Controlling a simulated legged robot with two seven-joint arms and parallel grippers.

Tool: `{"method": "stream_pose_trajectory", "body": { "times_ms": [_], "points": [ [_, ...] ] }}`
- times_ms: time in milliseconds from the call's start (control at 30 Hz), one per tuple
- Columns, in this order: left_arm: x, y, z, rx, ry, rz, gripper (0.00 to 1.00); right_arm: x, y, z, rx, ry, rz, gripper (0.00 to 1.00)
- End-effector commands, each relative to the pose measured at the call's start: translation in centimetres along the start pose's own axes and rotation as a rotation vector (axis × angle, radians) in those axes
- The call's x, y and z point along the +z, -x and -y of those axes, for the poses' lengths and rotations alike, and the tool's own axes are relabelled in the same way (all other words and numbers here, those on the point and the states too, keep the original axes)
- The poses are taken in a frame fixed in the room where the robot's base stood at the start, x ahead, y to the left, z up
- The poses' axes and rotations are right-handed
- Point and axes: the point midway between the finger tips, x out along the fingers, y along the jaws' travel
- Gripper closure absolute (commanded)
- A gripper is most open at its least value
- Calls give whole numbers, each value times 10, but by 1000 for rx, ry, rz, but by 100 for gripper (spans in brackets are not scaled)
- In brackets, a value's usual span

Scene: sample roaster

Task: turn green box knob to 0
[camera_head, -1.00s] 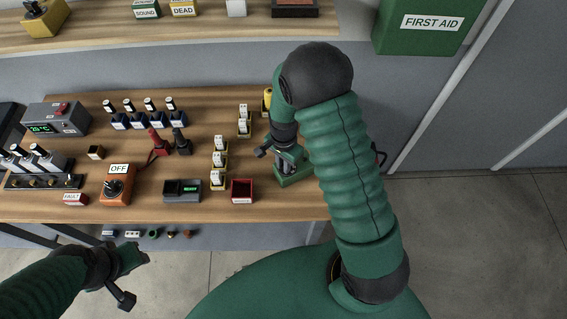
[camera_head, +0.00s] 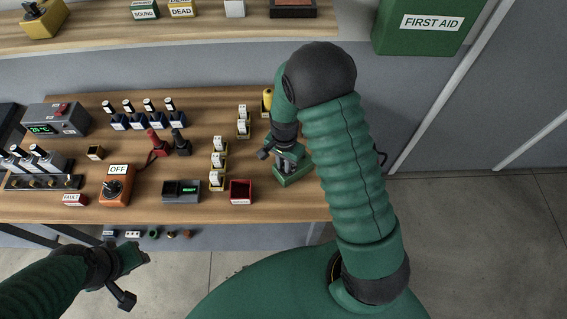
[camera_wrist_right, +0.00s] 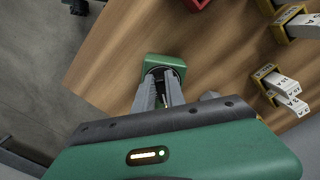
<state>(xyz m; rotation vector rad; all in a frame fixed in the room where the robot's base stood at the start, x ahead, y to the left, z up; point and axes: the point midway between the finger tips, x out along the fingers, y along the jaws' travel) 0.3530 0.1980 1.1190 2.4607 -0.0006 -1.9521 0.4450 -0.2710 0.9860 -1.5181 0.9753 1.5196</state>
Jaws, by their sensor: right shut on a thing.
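The green box (camera_head: 292,178) sits near the right end of the wooden workbench; it also shows in the right wrist view (camera_wrist_right: 156,61). My right gripper (camera_head: 286,160) points down at its top and is shut on the knob. In the wrist view the fingers of my right gripper (camera_wrist_right: 160,90) reach into the dark top of the box and mostly hide the knob. The knob's pointer and any scale marks cannot be made out. My left gripper (camera_head: 136,279) hangs in front of the bench, away from the box, with its two fingers apart and nothing between them.
A red open bin (camera_head: 240,191) stands just left of the green box. Holders with white labelled sticks (camera_head: 218,160) stand behind the bin. An orange box marked OFF (camera_head: 117,184) and a grey display unit (camera_head: 182,191) are further left. The bench's right edge is close by.

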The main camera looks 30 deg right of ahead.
Motion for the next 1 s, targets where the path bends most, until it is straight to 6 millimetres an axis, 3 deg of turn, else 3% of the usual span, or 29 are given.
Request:
{"method": "stream_pose_trajectory", "body": {
  "times_ms": [733,767,800,900,1000],
  "points": [
    [0,0,0,0,0,0,64,0,1,0,-1,0,-1,100],
    [0,0,0,0,0,0,64,0,1,0,-1,0,-1,82],
    [0,0,0,0,0,0,64,0,0,0,-1,0,-1,77],
    [0,0,0,0,0,0,64,0,0,0,-1,0,-1,64],
    [0,0,0,0,0,0,64,0,0,0,0,0,-1,63]
  ]
}}
